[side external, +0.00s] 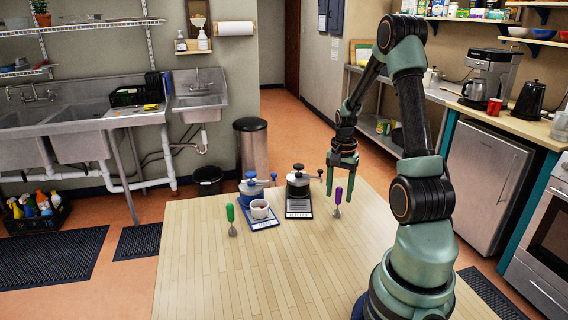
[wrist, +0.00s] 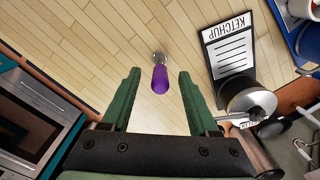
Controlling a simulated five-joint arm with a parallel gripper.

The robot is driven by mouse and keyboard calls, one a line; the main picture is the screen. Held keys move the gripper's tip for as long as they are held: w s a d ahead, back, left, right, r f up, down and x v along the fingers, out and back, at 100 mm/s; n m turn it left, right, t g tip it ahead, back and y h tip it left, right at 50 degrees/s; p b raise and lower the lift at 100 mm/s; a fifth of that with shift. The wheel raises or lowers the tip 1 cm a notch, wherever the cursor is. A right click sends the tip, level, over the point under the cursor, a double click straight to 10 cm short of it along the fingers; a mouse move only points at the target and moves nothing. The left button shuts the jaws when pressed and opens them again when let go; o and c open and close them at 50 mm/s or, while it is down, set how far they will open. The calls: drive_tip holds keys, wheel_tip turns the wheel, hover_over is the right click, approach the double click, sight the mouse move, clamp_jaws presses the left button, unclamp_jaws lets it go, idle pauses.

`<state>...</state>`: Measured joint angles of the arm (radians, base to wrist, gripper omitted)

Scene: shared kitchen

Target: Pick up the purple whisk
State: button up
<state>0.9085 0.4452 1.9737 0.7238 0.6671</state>
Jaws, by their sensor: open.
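The purple whisk (side external: 338,195) stands upright on the wooden table, handle up, at the right of the other table items. In the wrist view its purple handle (wrist: 160,79) shows between and just beyond my fingertips, with the whisk head at the table partly hidden below it. My gripper (side external: 341,178) is open and empty, pointing down, close above and around the level of the handle top. In the wrist view the green fingers of my gripper (wrist: 160,76) are spread on both sides of the handle, with gaps on each side.
A green-handled whisk (side external: 230,214) stands at the left of the table (side external: 215,280). The front of the table is clear.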

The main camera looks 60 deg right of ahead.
drive_tip(key=shift+f, duration=0.2)
clamp_jaws()
idle(1.3)
